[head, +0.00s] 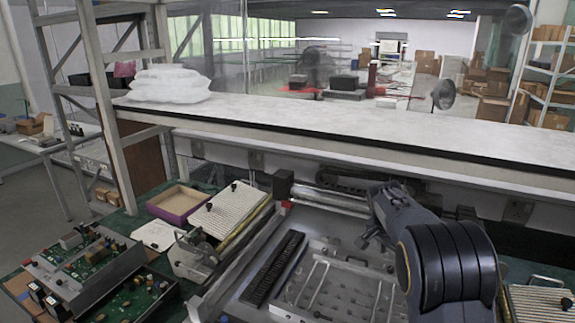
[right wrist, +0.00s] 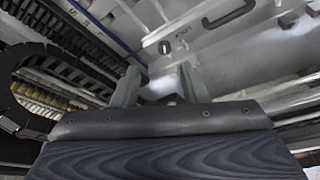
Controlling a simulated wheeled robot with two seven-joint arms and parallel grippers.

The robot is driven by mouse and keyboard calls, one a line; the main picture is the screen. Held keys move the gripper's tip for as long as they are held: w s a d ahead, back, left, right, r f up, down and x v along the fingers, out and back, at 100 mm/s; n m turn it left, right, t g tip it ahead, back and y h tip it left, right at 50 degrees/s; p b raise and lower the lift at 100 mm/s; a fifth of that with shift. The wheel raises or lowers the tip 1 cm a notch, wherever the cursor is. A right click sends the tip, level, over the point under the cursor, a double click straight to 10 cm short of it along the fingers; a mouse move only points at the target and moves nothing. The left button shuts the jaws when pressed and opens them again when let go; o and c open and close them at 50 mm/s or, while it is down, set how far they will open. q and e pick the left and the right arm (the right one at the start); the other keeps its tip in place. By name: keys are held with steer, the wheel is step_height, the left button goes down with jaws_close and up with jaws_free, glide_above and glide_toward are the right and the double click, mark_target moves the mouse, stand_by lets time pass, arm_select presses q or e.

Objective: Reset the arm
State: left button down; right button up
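My right arm comes in at the lower right of the head view and bends down over the metal work fixture (head: 335,283). My right gripper (head: 370,238) is small and partly hidden by its own wrist there. In the right wrist view its two grey fingers (right wrist: 158,82) stand apart with a gap between them. I see no object held between them. Beyond the fingertips is a pale metal machine surface (right wrist: 225,50) with a small round knob. My left arm and gripper are not in view.
A long white shelf (head: 330,118) runs above the bench, with wrapped white packages (head: 168,84) at its left. Circuit boards (head: 85,262), a purple-sided box (head: 180,203) and a ribbed panel (head: 228,208) crowd the left. A dark cable chain (right wrist: 25,85) lies left of the gripper.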

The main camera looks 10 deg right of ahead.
steer(key=s+a+r+n+t+y, duration=0.1)
steer(key=s+a+r+n+y, duration=0.2)
steer(key=s, duration=0.8)
steer(key=s+a+r+n+t+y, duration=0.15)
steer(key=s+a+y, duration=0.25)
steer(key=s, duration=0.7)
steer(key=s+a+f+n+t, duration=0.1)
steer(key=s+a+n, duration=0.5)
steer(key=s, duration=0.7)
steer(key=shift+s+a+f, duration=0.25)
steer(key=shift+a+f, duration=0.15)
steer(key=shift+a, duration=0.15)
